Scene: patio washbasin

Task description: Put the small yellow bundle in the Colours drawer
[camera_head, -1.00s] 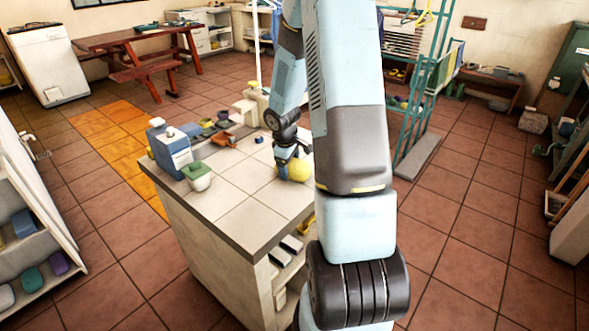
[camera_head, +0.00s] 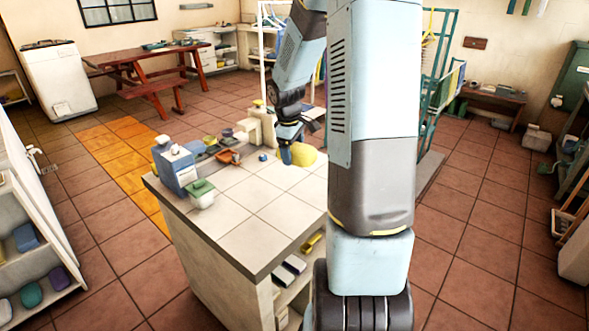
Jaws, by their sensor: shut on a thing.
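The small yellow bundle (camera_head: 304,155) is a rounded yellow lump at the far right part of the tiled counter (camera_head: 235,201). My gripper (camera_head: 288,157) points down there and is shut on the bundle. My fingers overlap its left side, and my arm stands in front of the counter's right side. I cannot tell whether the bundle touches the counter top. No drawer marked Colours can be made out in this view.
A blue container (camera_head: 176,170), a green-lidded white pot (camera_head: 201,194), an orange tray (camera_head: 227,157) and a small blue item (camera_head: 263,157) stand on the counter. The counter's front middle is clear. A teal rack (camera_head: 437,85) stands behind my arm.

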